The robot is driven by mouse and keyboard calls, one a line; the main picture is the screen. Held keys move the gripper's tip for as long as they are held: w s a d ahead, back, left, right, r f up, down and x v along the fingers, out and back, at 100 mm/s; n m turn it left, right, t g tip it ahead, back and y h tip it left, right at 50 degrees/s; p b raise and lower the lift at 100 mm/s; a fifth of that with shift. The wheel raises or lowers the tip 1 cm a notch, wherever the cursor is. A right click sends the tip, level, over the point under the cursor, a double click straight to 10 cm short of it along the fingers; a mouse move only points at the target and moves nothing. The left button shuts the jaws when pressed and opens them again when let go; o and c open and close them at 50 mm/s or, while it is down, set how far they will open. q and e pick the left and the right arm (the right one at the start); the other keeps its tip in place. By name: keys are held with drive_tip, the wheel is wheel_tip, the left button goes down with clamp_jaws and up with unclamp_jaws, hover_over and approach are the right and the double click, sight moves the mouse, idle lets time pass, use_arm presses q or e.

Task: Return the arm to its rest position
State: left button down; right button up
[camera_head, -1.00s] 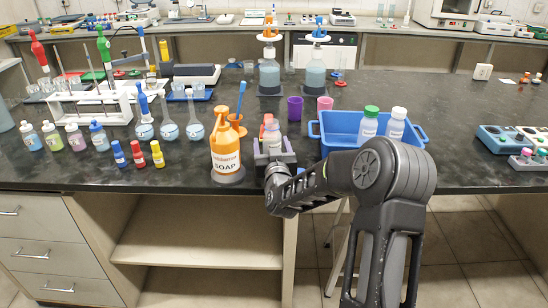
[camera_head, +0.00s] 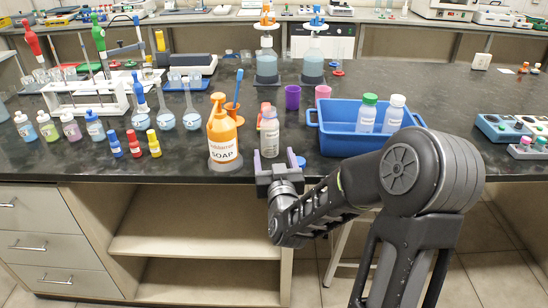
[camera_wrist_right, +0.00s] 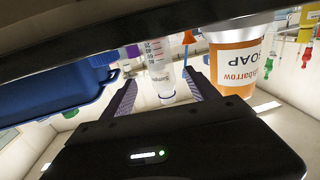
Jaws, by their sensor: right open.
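My right gripper (camera_head: 275,158) is open at the front edge of the bench, with its two purple-grey fingers spread apart. In the right wrist view, the bottle (camera_wrist_right: 158,75) shows upside down in the gap between the open fingers (camera_wrist_right: 163,88), and nothing is gripped. My right arm reaches in from the lower right, bent at the elbow. My left gripper is in neither view.
An orange soap bottle (camera_head: 222,140) stands close to the left of the gripper. A blue tray (camera_head: 343,142) holding two white bottles is to the right. Purple (camera_head: 292,97) and pink cups stand behind. Small dropper bottles (camera_head: 134,144) are further left. The floor before the bench is open.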

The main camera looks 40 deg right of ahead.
idle(0.6)
